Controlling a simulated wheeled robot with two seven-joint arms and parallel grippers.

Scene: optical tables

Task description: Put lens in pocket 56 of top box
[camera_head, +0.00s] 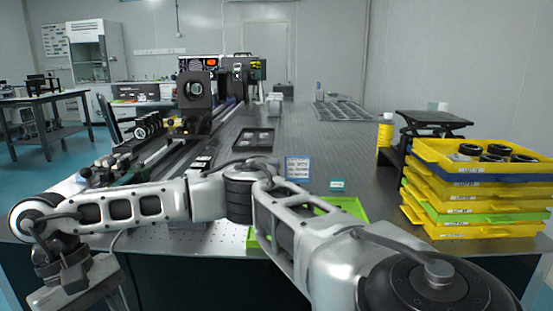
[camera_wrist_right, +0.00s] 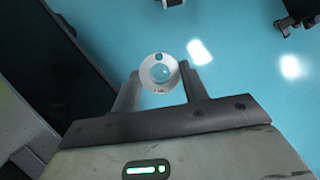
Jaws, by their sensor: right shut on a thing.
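My right gripper (camera_wrist_right: 160,82) is shut on the lens (camera_wrist_right: 159,72), a clear round glass in a pale ring, seen between its two fingers in the right wrist view. Blue floor lies below it. In the head view my right arm reaches across from the lower right to the lower left, and the lens cannot be made out there. The top box (camera_head: 428,160) is yellow and open, on top of a stack at the right. Several dark-rimmed round pieces are in it. Its pocket numbers are not readable. My left gripper is not in view.
Yellow, blue and green boxes (camera_head: 450,208) are stacked under the top box. A yellow bottle (camera_head: 385,134) and a black stand (camera_head: 432,122) are behind them. A green tray (camera_head: 345,207) lies partly behind my arm. Optics on rails fill the table's left; its middle is largely clear.

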